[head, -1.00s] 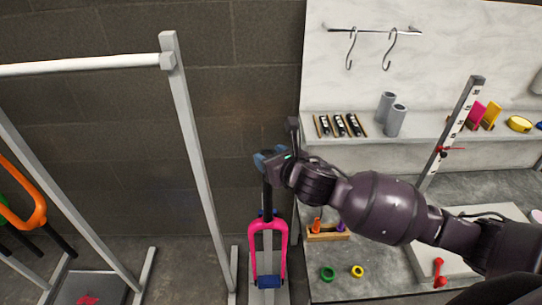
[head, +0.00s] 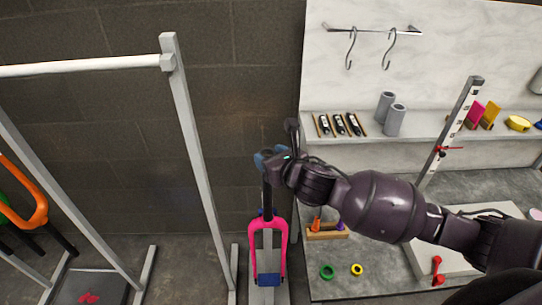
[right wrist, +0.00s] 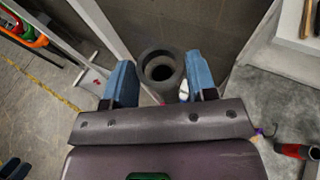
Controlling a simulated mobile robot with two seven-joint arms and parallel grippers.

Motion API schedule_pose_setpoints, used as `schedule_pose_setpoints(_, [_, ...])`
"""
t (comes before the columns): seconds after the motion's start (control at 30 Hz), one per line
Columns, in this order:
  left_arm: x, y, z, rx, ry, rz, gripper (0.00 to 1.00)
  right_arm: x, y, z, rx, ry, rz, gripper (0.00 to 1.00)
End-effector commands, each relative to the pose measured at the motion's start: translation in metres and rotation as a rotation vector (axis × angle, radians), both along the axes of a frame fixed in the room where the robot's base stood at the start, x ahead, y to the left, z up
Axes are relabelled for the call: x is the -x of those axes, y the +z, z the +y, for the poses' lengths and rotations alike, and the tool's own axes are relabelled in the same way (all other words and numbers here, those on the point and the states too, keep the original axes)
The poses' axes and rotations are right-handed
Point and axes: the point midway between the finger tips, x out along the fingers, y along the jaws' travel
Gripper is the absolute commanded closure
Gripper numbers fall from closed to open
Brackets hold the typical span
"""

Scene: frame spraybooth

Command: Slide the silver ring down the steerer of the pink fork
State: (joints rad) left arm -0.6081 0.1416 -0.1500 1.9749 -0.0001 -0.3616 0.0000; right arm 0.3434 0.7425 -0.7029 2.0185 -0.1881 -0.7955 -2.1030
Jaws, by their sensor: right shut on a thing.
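The pink fork (head: 282,236) stands upright in a stand in the head view, its dark steerer (head: 267,196) pointing up. My right gripper (head: 267,158) is at the top of the steerer. In the right wrist view its blue fingers (right wrist: 160,84) are on either side of a dark grey round piece (right wrist: 147,56) with a dark hole, which I take for the silver ring. The gripper is shut on it. The fingers hide the ring in the head view, and I cannot tell how far it sits over the steerer.
A white rack frame (head: 190,150) stands left of the fork, with an orange fork (head: 30,212) at the far left. The workbench (head: 385,285) on the right holds a green ring (head: 327,272) and a yellow ring (head: 357,270). Two grey tubes (head: 396,120) stand on the shelf.

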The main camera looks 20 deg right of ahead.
Motion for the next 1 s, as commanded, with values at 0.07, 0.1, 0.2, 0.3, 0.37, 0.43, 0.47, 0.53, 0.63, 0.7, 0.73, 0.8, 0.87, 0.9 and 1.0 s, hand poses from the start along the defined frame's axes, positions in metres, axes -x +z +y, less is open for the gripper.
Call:
schedule_pose_setpoints(0.07, [0.0,0.0,0.0,0.0,0.0,0.0,0.57,0.0,0.0,0.0,0.0,0.0,0.0,0.74])
schedule_pose_setpoints(0.1, [0.0,0.0,0.0,0.0,0.0,0.0,0.57,0.0,0.0,0.0,0.0,0.0,0.0,0.74])
schedule_pose_setpoints(0.2, [0.0,-0.001,0.0,0.0,0.0,0.0,0.57,0.0,-0.001,0.0,0.0,0.0,0.0,0.74])
schedule_pose_setpoints(0.3, [0.0,-0.002,0.0,0.0,0.0,-0.001,0.57,0.0,-0.005,0.0,0.0,0.0,0.0,0.74])
schedule_pose_setpoints(0.37, [0.0,-0.004,0.0,0.0,0.0,-0.001,0.57,0.0,-0.007,0.0,0.0,0.0,0.0,0.74])
schedule_pose_setpoints(0.43, [0.0,-0.005,0.0,0.0,0.0,-0.001,0.57,0.0,-0.01,0.0,-0.001,0.001,0.0,0.74])
schedule_pose_setpoints(0.47, [0.0,-0.006,0.0,0.0,0.0,-0.001,0.57,0.0,-0.011,0.0,-0.001,0.001,0.0,0.74])
schedule_pose_setpoints(0.53, [0.0,-0.007,0.0,0.0,0.0,-0.001,0.57,0.0,-0.014,0.0,0.0,0.001,0.0,0.74])
schedule_pose_setpoints(0.63, [0.0,-0.009,0.0,0.0,0.0,-0.002,0.57,0.0,-0.018,0.001,0.0,0.001,0.0,0.74])
schedule_pose_setpoints(0.7, [0.0,-0.011,0.0,0.0,0.0,-0.002,0.57,0.0,-0.021,0.0,0.0,0.001,0.0,0.74])
schedule_pose_setpoints(0.73, [0.0,-0.011,0.0,0.0,0.0,-0.002,0.57,0.0,-0.022,0.0,0.0,0.001,0.0,0.74])
schedule_pose_setpoints(0.8, [0.0,-0.013,0.0,0.0,0.0,-0.002,0.57,0.0,-0.025,0.0,0.0,0.001,0.0,0.74])
schedule_pose_setpoints(0.87, [0.0,-0.014,0.0,0.0,0.0,-0.002,0.57,0.0,-0.027,0.0,-0.001,0.001,0.0,0.74])
schedule_pose_setpoints(0.9, [0.0,-0.015,0.0,0.0,0.0,-0.002,0.57,0.0,-0.029,0.0,-0.001,0.001,0.0,0.74])
schedule_pose_setpoints(1.0, [0.0,-0.017,0.0,0.0,0.0,-0.002,0.57,0.0,-0.033,0.0,-0.001,0.0,0.001,0.74])
